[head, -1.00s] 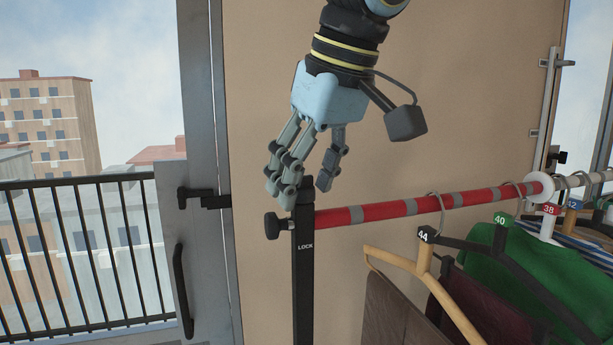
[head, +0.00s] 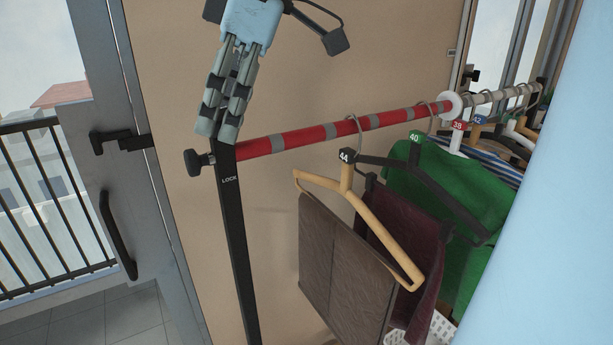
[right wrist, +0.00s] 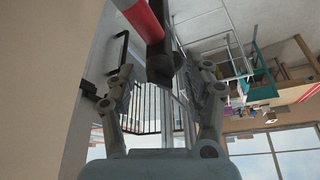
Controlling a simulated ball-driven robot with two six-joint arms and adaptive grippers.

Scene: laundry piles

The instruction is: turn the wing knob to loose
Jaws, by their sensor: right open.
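The black wing knob (head: 196,162) sticks out to the left near the top of a black upright post (head: 233,220). The word LOCK shows on the post just below it. A red rail with grey bands (head: 310,134) runs right from the post top. My right gripper (head: 219,136) points down with its fingertips at the post top, above and right of the knob. The right wrist view shows its fingers apart on either side of the post end (right wrist: 160,62), with nothing held. My left gripper is not in view.
Hangers with clothes, including a brown garment (head: 340,265) and a green one (head: 440,190), hang from the rail at right. A grey door frame with a black handle (head: 117,235) and a railing (head: 40,200) stand at left. A beige panel is behind.

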